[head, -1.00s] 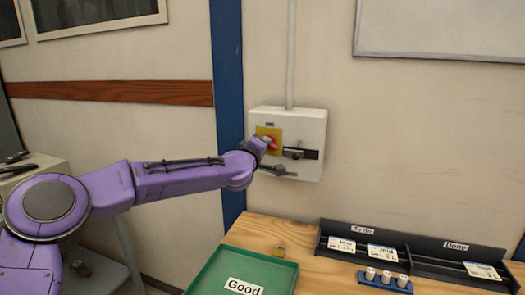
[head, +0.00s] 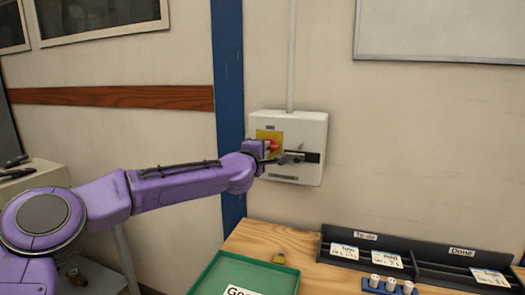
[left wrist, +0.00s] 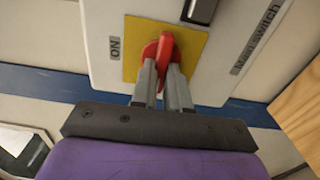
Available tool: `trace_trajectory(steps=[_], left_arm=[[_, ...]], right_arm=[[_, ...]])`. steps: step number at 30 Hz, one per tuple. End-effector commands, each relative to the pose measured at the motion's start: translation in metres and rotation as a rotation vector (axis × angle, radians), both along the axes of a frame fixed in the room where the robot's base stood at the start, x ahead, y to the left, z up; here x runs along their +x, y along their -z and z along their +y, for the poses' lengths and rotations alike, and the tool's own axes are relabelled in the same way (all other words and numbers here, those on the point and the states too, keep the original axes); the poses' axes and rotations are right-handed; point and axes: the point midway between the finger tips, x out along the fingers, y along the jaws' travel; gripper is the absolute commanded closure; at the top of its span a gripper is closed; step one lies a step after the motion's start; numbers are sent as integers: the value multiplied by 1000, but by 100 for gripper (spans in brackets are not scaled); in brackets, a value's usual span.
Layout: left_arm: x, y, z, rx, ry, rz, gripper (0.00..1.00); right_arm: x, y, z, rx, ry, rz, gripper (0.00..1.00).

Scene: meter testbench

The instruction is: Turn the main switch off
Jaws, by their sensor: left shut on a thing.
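The main switch is a red rotary handle (head: 272,146) on a yellow plate (head: 264,134), on the front of a pale box (head: 305,125) fixed to the wall. In the left wrist view the red handle (left wrist: 166,48) stands between the fingertips of my left gripper (left wrist: 163,75), in front of the yellow plate (left wrist: 200,48). The left gripper (head: 283,157) is shut on the handle. An "ON" label (left wrist: 115,48) and a "Main switch" label (left wrist: 256,38) show beside the plate. My right gripper is not in view.
Below the box, a wooden table (head: 262,236) holds a green tray (head: 207,277), a black sorter (head: 425,265) with cards and a blue rack (head: 388,288) of small white pieces. A blue post (head: 228,90) runs up the wall left of the box.

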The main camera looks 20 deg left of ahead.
Motion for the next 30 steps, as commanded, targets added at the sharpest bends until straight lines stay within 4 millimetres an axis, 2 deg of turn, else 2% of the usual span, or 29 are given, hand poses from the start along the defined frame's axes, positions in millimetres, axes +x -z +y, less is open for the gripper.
trace_trajectory(steps=[7,8,10,20,23,30], left_arm=[[0,1,0,-4,0,2,100],[0,1,0,-4,0,2,82],[0,1,0,-3,0,2,60],[-3,1,0,-1,1,0,60],[-17,2,1,-1,1,-2,60],[-75,3,3,-3,1,-2,60]], right_arm=[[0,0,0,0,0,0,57],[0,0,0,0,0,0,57],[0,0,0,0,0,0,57],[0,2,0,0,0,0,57],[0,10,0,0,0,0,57],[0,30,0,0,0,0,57]])
